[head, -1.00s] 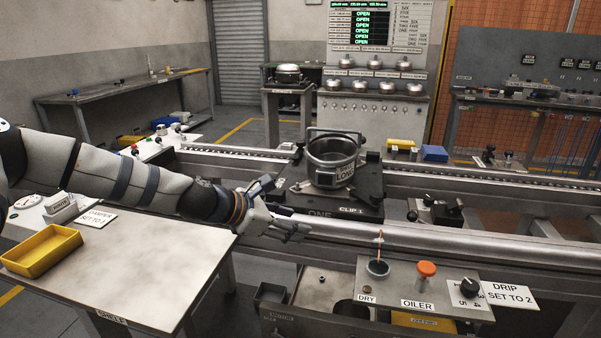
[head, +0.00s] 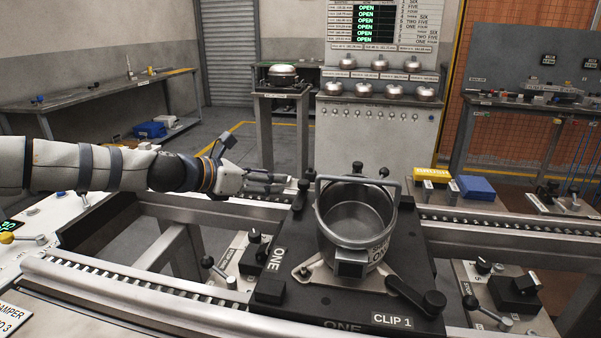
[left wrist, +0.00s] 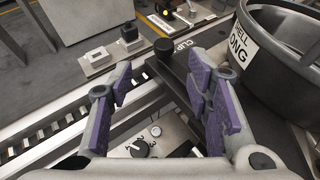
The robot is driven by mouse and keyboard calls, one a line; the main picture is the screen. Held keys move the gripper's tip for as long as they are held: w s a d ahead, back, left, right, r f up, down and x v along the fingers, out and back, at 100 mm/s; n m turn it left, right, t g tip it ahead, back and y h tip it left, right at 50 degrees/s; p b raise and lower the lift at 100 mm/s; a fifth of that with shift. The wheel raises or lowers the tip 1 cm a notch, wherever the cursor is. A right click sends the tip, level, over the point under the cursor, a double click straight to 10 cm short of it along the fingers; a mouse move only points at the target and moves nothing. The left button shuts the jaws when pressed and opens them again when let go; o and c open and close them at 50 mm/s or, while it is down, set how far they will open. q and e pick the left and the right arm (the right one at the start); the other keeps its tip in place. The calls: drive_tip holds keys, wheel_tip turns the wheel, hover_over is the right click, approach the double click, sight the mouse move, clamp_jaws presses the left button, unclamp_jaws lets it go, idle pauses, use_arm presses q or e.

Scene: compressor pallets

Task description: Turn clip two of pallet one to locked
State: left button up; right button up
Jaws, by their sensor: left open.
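Pallet one (head: 278,262) is a black plate marked ONE on the rails. It bears a grey shell pot (head: 345,215) with a raised handle. A clip with a black lever and round knob (head: 303,187) is at its back left corner; I take this for clip two. In the left wrist view the clip (left wrist: 166,52) shows beside a label reading CLIP, its number unreadable. My left gripper (head: 284,183) is close to this knob in the head view. In the wrist view it (left wrist: 160,90) is open and empty, the knob beyond its purple pads. My right gripper is out of view.
Clip 1 (head: 425,299) has its black lever at the pallet's front right corner. The pot's rim and handle stand close to the right of my left gripper. Roller rails (head: 165,287) run on both sides. Yellow and blue boxes (head: 477,187) lie at the back right.

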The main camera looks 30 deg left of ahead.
sight(303, 182)
use_arm(q)
drive_tip(key=w+f+b, duration=0.1)
drive_tip(key=w+d+f, duration=0.1)
drive_tip(key=w+d+f+b, duration=0.1)
drive_tip(key=w, duration=0.1)
drive_tip(key=shift+d+f+b, duration=0.25)
drive_tip(key=shift+f+b, duration=0.05)
drive_tip(key=shift+f, duration=0.05)
drive_tip(key=x, duration=0.1)
drive_tip(key=b+x, duration=0.1)
drive_tip(key=x, duration=0.3)
drive_tip(key=shift+w+r, duration=0.15)
drive_tip(key=shift+r, duration=0.2)
drive_tip(key=shift+w+d+r+b, duration=0.15)
drive_tip(key=shift+w+b, duration=0.15)
drive_tip(key=shift+w, duration=0.15)
drive_tip(key=shift+r, duration=0.1)
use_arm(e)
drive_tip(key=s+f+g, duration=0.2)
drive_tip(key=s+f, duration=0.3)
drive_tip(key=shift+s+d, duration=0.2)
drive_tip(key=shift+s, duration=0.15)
use_arm(q)
clamp_jaws()
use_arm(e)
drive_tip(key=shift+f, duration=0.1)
